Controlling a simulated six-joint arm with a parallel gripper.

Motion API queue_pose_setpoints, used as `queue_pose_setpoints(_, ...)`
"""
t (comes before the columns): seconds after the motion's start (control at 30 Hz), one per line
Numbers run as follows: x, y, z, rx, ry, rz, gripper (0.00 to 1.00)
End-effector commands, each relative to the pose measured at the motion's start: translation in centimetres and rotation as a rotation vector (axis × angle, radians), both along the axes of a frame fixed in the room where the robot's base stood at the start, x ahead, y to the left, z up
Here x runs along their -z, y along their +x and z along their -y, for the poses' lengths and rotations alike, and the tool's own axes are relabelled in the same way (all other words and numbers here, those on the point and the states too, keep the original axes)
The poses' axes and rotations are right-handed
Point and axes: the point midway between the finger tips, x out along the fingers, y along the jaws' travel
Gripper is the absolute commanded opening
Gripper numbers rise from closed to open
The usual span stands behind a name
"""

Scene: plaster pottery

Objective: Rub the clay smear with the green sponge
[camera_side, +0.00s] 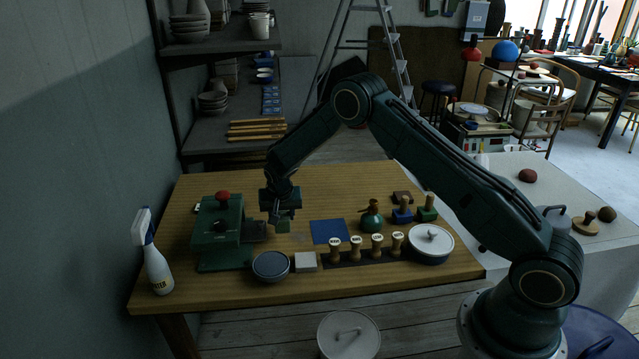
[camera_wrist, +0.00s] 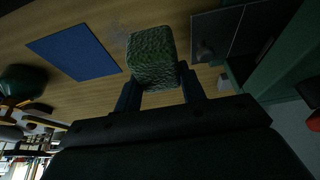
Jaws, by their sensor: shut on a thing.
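My gripper (camera_side: 281,213) is shut on the green sponge (camera_side: 284,227), and both are over the wooden table between the green press and the blue mat. In the wrist view the rough-surfaced sponge (camera_wrist: 152,58) sits between the two fingers of my gripper (camera_wrist: 158,84). A faint greyish clay smear (camera_side: 299,238) lies on the table just to the right of the sponge and nearer the camera. It also shows in the wrist view (camera_wrist: 117,33), just left of the sponge's far end. Whether the sponge touches the table is hard to tell.
The green press (camera_side: 222,232) with a red knob stands left of my gripper. A blue mat (camera_side: 330,231) lies to the right. A dark bowl (camera_side: 270,266), a pale block (camera_side: 306,262) and a row of stamps (camera_side: 356,250) stand in front. A spray bottle (camera_side: 155,262) is at the left edge.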

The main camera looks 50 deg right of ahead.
Motion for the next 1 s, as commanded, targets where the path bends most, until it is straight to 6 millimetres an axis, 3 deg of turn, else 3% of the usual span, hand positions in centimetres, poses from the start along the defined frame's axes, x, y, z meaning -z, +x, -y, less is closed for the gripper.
queue_pose_setpoints(0.5,5.2,-0.2,0.2,0.001,-0.001,-0.002,0.22)
queue_pose_setpoints(0.53,4.6,-0.3,0.5,0.001,-0.001,0.002,0.22)
queue_pose_setpoints(1.0,5.1,-3.5,3.5,0.001,-0.001,-0.002,0.22)
